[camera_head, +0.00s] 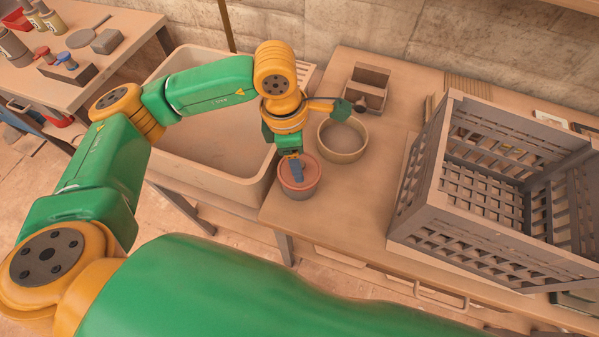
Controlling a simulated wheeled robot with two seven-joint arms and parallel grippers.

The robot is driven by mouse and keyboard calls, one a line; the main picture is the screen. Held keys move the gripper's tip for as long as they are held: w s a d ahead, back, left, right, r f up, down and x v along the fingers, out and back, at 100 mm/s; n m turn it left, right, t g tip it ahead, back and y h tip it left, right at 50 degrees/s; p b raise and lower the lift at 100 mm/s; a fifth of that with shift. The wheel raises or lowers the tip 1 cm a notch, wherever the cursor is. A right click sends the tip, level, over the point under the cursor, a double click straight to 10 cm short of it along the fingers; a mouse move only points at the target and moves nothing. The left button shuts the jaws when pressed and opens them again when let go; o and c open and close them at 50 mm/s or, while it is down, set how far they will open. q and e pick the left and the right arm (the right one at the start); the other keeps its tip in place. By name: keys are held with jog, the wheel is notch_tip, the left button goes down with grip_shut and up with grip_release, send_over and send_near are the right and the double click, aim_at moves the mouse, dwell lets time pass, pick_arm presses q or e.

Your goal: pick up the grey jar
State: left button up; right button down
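A dark grey, jar-like cylinder (12,46) stands at the left edge of the far-left table, partly cut off by the picture edge. I cannot tell for certain that it is the grey jar. My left gripper (296,173) points down over a reddish round pot (299,187) at the front left corner of the wooden table. The fingers overlap the top of the pot. I cannot tell whether they touch it or are open or shut. My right gripper is not in view.
A round tan bowl (342,157) stands right of the pot. A pale basin (220,188) lies left. A large grey slatted crate (440,225) fills the right. A small divided box (366,92) stands behind. The table (345,205) is clear between pot and crate.

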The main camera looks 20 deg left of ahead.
pick_arm(q)
jog(key=shift+w+f, duration=0.2)
jog(key=shift+w, duration=0.1)
jog(key=shift+s+r, duration=0.1)
jog(key=shift+s, duration=0.15)
jog(key=c, duration=0.9)
jog(key=shift+w, duration=0.1)
grip_shut()
